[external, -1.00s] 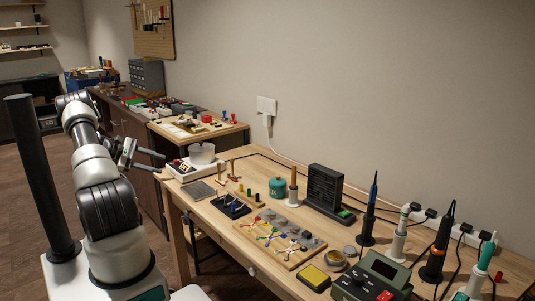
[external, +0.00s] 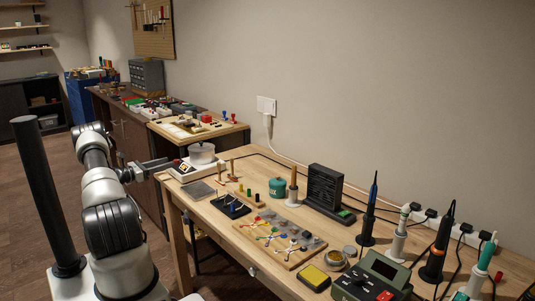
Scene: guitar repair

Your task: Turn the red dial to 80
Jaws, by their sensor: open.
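My gripper (external: 165,166) is open and empty at the left front of a white heater (external: 190,175) with a lidded pot (external: 202,154) on it. A dark front panel (external: 183,168) with small red and pale marks shows beside the fingertips. It is too small to make out a dial or a number there, and I cannot tell whether the fingers touch it. A green control unit (external: 362,283) at the bottom right carries a red knob (external: 385,296), far from my gripper; its setting is not readable.
A wooden workbench (external: 215,207) holds a grey pad (external: 198,190), a teal tin (external: 277,187), a black fan unit (external: 325,187) and a wooden board with wires (external: 280,262). Several upright tools stand on the right. A second bench (external: 228,128) is behind the heater.

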